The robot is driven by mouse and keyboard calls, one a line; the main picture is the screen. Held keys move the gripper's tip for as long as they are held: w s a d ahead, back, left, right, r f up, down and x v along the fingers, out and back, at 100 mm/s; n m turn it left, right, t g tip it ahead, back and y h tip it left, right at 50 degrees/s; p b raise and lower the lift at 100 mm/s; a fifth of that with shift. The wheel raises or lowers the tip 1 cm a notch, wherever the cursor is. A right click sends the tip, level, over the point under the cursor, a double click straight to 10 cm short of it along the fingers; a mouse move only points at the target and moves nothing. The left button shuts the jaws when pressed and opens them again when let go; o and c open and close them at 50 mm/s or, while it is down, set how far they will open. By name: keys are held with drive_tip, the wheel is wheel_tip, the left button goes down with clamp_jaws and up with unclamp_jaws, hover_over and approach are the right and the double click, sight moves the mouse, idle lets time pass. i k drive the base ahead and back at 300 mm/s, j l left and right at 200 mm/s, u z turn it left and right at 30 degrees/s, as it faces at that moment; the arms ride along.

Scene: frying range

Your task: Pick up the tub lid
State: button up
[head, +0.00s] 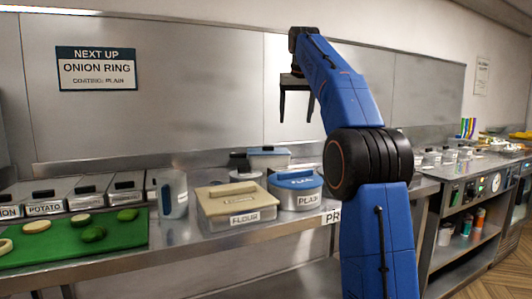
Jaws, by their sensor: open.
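A flour tub (245,216) with a flat beige lid (232,195) stands on the steel counter, labelled FLOUR. To its right is a tub labelled PLAIN (306,200) with a blue lid (296,179). Behind them is another tub with a blue lid (268,150). All these lids sit on their tubs. My gripper (296,118) is open and empty, fingers pointing down. It is high in front of the wall panel, well above the tubs and touching none of them.
A green board (110,246) with several cut pieces lies at the left. Lidded bins (85,190) line the counter's back. A clear jug (172,195) stands left of the flour tub. My arm hides part of the counter right of the tubs.

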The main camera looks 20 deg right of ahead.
sight(265, 151)
drive_tip(key=i, duration=0.85)
